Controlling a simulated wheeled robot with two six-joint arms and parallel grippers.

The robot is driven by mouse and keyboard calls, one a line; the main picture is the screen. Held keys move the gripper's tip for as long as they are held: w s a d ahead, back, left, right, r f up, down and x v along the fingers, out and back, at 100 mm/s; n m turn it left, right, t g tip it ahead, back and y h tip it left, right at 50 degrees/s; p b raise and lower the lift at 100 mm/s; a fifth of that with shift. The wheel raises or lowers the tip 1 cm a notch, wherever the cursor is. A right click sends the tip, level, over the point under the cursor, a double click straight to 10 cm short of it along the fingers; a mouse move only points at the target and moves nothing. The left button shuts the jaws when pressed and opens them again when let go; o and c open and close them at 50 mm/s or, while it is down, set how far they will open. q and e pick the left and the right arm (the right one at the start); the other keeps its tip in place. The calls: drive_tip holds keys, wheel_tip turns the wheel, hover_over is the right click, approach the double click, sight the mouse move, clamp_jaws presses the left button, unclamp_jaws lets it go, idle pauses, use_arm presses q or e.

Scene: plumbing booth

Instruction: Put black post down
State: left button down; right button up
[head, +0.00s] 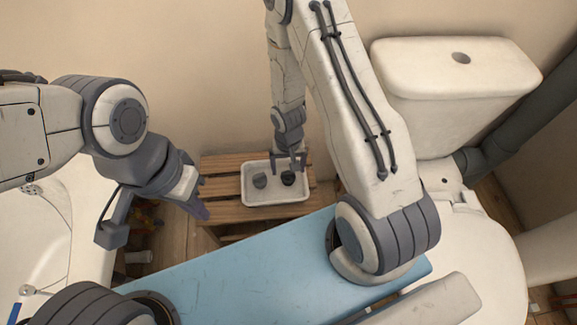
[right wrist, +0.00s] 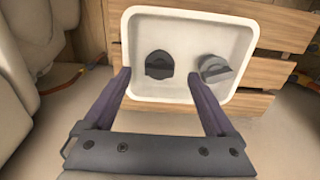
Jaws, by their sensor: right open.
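Two dark pieces lie in a white tray (head: 248,203): a grey rounded one (head: 260,181) on the left and a blacker one (head: 288,178) on the right. The blacker one looks like the black post. My right gripper (head: 289,163) is above the tray, close to the blacker piece and partly over it. In the right wrist view, its fingers (right wrist: 160,100) are spread with nothing between them, and both dark pieces (right wrist: 159,65) (right wrist: 216,69) rest apart inside the tray. My left gripper (head: 199,209) hangs left of the tray, seen side-on; its opening cannot be judged.
The tray stands on a slatted wooden stool (head: 225,213) against the wall. A blue board (head: 240,265) lies in front. A white toilet (head: 455,75) stands at the right and a white tub (head: 40,240) at the left. Small items lie on the floor beside the tub.

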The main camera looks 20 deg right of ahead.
drive_tip(key=s+a+r+n+p, duration=0.1)
drive_tip(key=a+r+n+p, duration=0.3)
drive_tip(key=r, duration=0.8)
drive_tip(key=s+a+r+n+p, duration=0.15)
drive_tip(key=a+r, duration=0.35)
drive_tip(key=r, duration=0.7)
drive_tip(key=s+a+r+n, duration=0.2)
drive_tip(key=s+r, duration=0.4)
drive_tip(key=s, duration=0.1)
drive_tip(key=s+a+r+n+y, duration=0.1)
drive_tip(key=s+a+r+n, duration=0.1)
drive_tip(key=s+r, duration=0.4)
drive_tip(key=shift+s+n, duration=0.65)
drive_tip(key=shift+s, duration=0.45)
drive_tip(key=shift+a, duration=0.1)
wheel_tip(320, 180, up, 20)
drive_tip(key=p, duration=2.1)
drive_tip(key=shift+r, duration=0.2)
